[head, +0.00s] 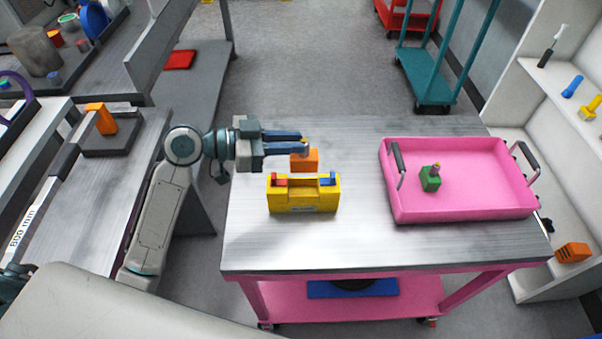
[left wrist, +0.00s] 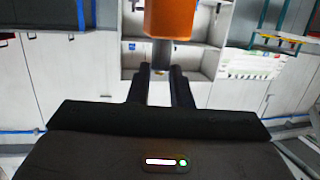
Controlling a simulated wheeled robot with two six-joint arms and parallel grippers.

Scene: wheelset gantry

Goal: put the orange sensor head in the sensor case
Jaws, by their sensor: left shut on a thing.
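My left gripper (head: 303,142) is shut on the orange sensor head (head: 306,161), over the cart top. In the left wrist view the orange body (left wrist: 171,18) fills the top middle, and its grey stem (left wrist: 162,54) runs to between the two dark fingers (left wrist: 161,82). The yellow sensor case (head: 303,202) stands on the cart, just below and nearer than the sensor head in the head view. Red and blue pieces sit at its left and right; its middle shows little. I cannot tell the exact height of the head above the case. My right gripper is not in view.
The metal-topped pink cart (head: 370,250) also bears a pink tray (head: 460,214) on the right, with a green block (head: 430,180) in it. Free cart top lies between case and tray. Another orange part (head: 101,118) is on the left bench. Shelves (head: 585,130) stand right.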

